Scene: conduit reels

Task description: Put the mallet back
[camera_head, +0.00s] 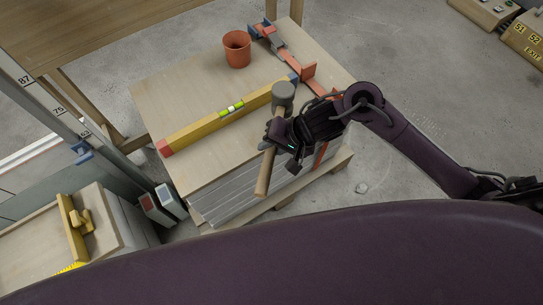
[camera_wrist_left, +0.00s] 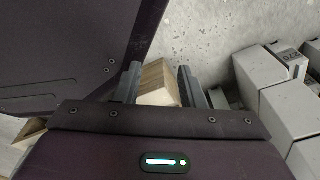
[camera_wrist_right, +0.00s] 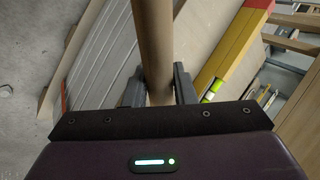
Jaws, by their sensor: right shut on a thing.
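The mallet has a grey head (camera_head: 284,93) and a light wooden handle (camera_head: 265,172). My right gripper (camera_head: 273,138) is shut on the handle, just below the head, near the front edge of the board stack in the head view. In the right wrist view the handle (camera_wrist_right: 153,45) runs between the two fingers (camera_wrist_right: 159,90). My left gripper is outside the head view. In the left wrist view its fingers (camera_wrist_left: 160,88) are apart, with a wooden piece (camera_wrist_left: 158,82) seen between or beyond them; I cannot tell whether they touch it.
A yellow level (camera_head: 228,115) lies across the board stack (camera_head: 185,85). An orange pot (camera_head: 237,50) and an orange-and-blue clamp (camera_head: 270,35) are at its far side. A bench with a yellow float (camera_head: 75,225) stands at left. Bare floor (camera_head: 400,70) lies to the right.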

